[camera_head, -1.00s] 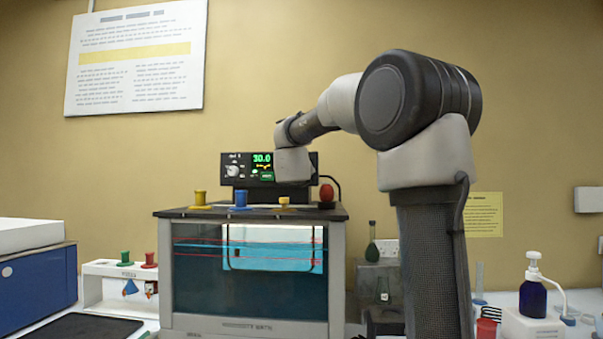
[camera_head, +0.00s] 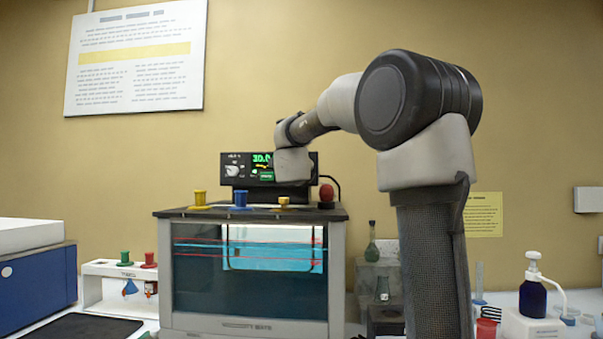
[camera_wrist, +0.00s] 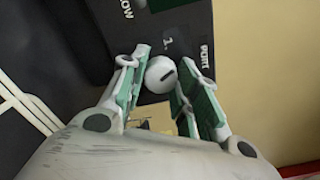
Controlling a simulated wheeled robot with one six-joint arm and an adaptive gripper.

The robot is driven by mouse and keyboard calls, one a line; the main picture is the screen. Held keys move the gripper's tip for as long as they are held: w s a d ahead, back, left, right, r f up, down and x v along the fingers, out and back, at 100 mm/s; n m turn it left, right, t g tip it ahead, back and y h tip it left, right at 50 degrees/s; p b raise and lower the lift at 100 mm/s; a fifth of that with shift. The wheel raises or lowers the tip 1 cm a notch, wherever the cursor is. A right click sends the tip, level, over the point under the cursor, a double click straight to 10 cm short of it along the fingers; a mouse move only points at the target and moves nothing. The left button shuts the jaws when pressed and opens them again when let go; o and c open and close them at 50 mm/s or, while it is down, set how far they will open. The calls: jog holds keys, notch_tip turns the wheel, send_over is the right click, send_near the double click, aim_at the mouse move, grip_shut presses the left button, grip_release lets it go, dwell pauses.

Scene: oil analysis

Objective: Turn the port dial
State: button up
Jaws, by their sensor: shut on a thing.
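The port dial (camera_wrist: 161,74) is a round white knob with a dark pointer mark, on the dark panel next to the printed word PORT and a figure 1. My gripper (camera_wrist: 167,64) has its green-padded fingers on either side of the dial and is shut on it. My wrist covers the unit's right part, so the port dial and my fingertips are hidden there.
The bath (camera_head: 250,330) has yellow, blue and red tops (camera_head: 326,193) along its lid, below my wrist. A white rack (camera_head: 92,300) stands at left. Flasks (camera_head: 372,243) and a blue pump bottle (camera_head: 533,297) stand at right. The wall is close behind.

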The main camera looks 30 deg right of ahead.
jog(key=n, duration=0.6)
jog(key=shift+n, duration=0.3)
dwell(0.4)
jog(key=o, duration=1)
jog(key=v, duration=1.2)
